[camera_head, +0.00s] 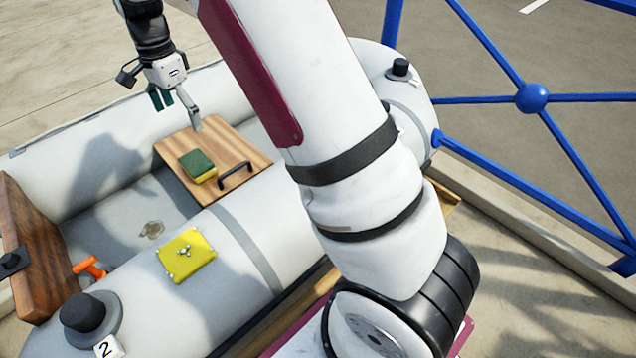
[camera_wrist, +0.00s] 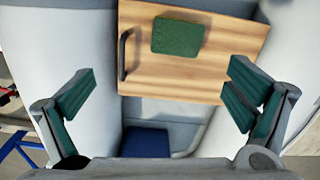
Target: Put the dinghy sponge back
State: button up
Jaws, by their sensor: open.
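The dinghy sponge (camera_head: 198,166) has a green top and a yellow lower layer. It lies on a wooden board (camera_head: 232,146) with a black handle, set across the dinghy. In the wrist view the sponge (camera_wrist: 178,37) shows its green face near the far edge of the board (camera_wrist: 170,80). My gripper (camera_head: 176,112) is open and empty, above and to the left of the sponge in the head view. In the wrist view its fingers (camera_wrist: 160,105) are spread wide, apart from the sponge.
The black handle (camera_head: 236,175) stands up beside the sponge. A yellow square piece (camera_head: 187,254) sits on the near grey tube. An orange-handled item (camera_head: 90,268) and a wooden board (camera_head: 42,255) are at left. Blue railings (camera_head: 530,97) stand at right. A dark blue item (camera_wrist: 145,142) lies below the board.

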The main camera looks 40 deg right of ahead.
jog(key=s+r+n, duration=0.4)
jog(key=s+r, duration=0.3)
jog(key=s, duration=0.4)
jog(key=s+r+n, duration=0.4)
jog(key=s+r, duration=0.3)
jog(key=s, duration=0.3)
jog(key=s+f+n, duration=0.1)
jog(key=s+n, duration=0.3)
jog(key=s, duration=0.7)
jog(key=s+f+n+t, duration=0.1)
jog(key=s+n, duration=0.3)
jog(key=s, duration=0.7)
jog(key=shift+s+d+f, duration=0.3)
notch_tip(320, 180, up, 20)
jog(key=t+p, duration=0.1)
jog(key=p, duration=0.8)
jog(key=t+p, duration=0.2)
jog(key=p, duration=0.6)
jog(key=shift+a+f+p, duration=0.15)
jog(key=shift+f+p, duration=0.1)
jog(key=shift+p, duration=0.15)
jog(key=shift+c, duration=0.3)
